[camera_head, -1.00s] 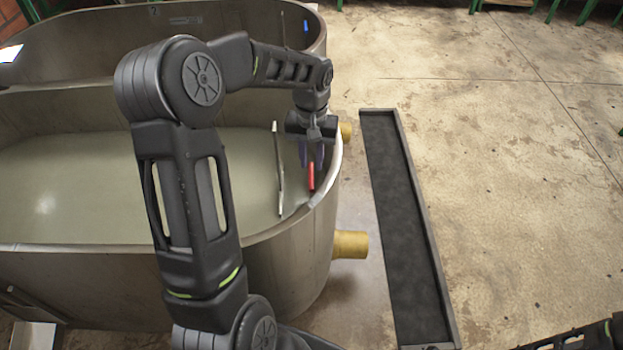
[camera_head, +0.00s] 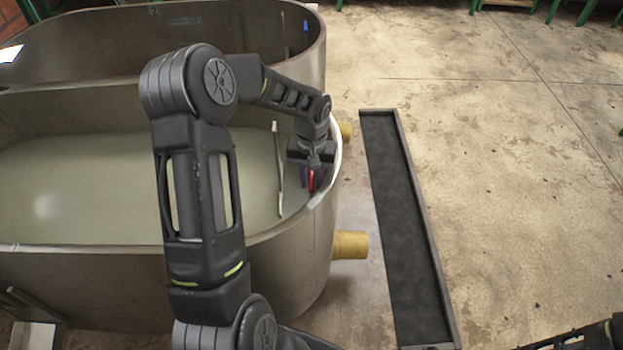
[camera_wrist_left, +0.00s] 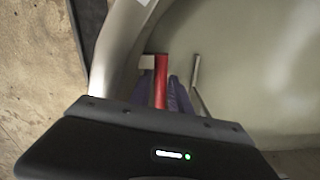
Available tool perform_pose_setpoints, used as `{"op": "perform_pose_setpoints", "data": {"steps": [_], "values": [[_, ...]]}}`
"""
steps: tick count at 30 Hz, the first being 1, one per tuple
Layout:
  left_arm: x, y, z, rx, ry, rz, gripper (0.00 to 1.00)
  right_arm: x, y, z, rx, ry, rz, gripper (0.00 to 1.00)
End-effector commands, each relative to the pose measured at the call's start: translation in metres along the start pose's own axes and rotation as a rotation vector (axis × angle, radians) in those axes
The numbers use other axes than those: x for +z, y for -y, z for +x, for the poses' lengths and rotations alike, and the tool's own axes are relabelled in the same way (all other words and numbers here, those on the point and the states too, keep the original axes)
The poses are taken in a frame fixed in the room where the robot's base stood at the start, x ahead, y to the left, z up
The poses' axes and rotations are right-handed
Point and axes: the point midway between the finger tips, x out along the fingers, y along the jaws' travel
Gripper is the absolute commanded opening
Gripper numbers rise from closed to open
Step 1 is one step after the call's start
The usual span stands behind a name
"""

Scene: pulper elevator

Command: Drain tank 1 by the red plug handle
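The red plug handle (camera_head: 311,181) stands inside the near grey tank (camera_head: 100,264), close to its right curved wall. Greenish-grey liquid fills part of this tank. My left gripper (camera_head: 311,180) reaches down over the handle from above. In the left wrist view the red handle (camera_wrist_left: 161,80) lies between the purple fingers of my left gripper (camera_wrist_left: 165,90), which look open around it. The handle's lower end is hidden in the head view. My right gripper is not in view; only a bit of dark arm shows at the bottom right.
A thin pale rod (camera_head: 278,165) stands in the tank left of the handle. Two yellow pipe stubs, the nearer one (camera_head: 350,245) and another, stick out of the tank's right side. A long dark floor trough (camera_head: 400,220) lies to the right.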

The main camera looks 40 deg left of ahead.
Motion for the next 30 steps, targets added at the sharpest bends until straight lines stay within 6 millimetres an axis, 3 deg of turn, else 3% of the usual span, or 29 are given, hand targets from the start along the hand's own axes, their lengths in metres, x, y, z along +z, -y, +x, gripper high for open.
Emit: {"op": "perform_pose_setpoints", "data": {"steps": [2, 11, 30], "values": [[0.0001, 0.0000, -0.0002, 0.000, 0.000, 0.000, 0.24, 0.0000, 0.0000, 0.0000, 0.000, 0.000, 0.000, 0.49], [0.0001, 0.0000, -0.0004, 0.000, 0.000, 0.000, 0.00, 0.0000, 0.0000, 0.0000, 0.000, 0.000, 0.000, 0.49], [-0.0001, -0.0001, -0.0008, 0.000, 0.000, 0.002, 0.00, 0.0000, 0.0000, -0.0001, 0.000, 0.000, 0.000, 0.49]]}}
